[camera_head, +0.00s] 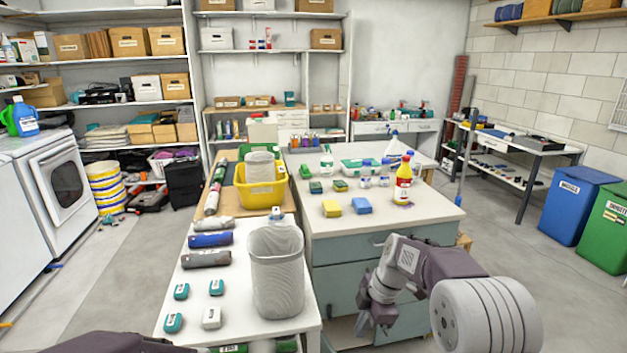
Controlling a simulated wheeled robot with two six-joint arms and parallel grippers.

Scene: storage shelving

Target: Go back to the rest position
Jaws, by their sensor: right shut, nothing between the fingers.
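My right arm comes in from the lower right. Its gripper (371,317) points down and is shut and empty, in front of the grey-blue drawers of the cabinet (400,232). It is below the level of the cabinet's white top and to the right of the white table (222,291). A dark link of my left arm shows at the bottom left edge; the left gripper is out of the picture.
A grey mesh bin (277,272) stands near the table's right edge, beside several small boxes and rolls. A red-and-yellow bottle (403,180) stands on the cabinet top. The floor to the right is open up to the blue bin (577,204).

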